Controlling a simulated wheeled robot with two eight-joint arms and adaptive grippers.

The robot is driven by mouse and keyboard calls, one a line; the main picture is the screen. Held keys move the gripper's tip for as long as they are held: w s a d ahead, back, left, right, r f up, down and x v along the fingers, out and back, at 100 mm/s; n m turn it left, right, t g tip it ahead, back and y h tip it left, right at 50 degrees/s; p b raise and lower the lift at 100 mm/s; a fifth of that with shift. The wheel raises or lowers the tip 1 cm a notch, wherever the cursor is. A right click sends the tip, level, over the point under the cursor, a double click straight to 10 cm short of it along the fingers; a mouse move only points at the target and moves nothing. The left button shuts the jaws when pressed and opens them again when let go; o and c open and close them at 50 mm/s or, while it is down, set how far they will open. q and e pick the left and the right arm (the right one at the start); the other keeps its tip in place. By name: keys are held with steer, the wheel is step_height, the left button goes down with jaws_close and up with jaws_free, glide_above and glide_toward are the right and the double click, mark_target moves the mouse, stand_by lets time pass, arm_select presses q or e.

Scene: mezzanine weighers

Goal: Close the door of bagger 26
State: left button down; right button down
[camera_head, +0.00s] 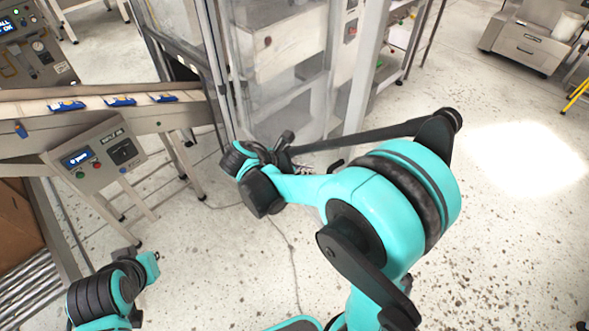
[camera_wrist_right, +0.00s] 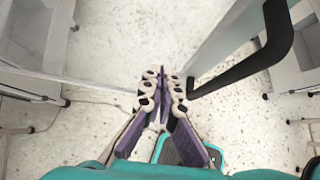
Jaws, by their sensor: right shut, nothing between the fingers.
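The bagger (camera_head: 285,85), a tall grey-framed machine with clear panels, stands at the top centre of the head view. Its number cannot be read. The wrist view shows a pale upright panel (camera_wrist_right: 222,42) with a black bar handle (camera_wrist_right: 268,52), to the right of my right gripper (camera_wrist_right: 164,82). That gripper is shut and empty, its fingertips apart from the handle. In the head view its fingers are mostly hidden by my wrist. I cannot tell how far the door stands open. My left gripper (camera_head: 126,256) is low at the left, away from the bagger; its fingers are unclear.
A conveyor (camera_head: 180,117) with several blue packets runs in from the left. A control box (camera_head: 95,158) hangs on its near side. A cardboard box (camera_head: 18,225) and rollers (camera_head: 30,292) are at lower left. Speckled floor is clear at right.

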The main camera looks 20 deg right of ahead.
steer(key=shift+w+d+r, duration=0.1)
steer(key=shift+w+d, duration=0.1)
steer(key=shift+d, duration=0.75)
steer(key=shift+w+d, duration=0.2)
steer(key=shift+d, duration=0.7)
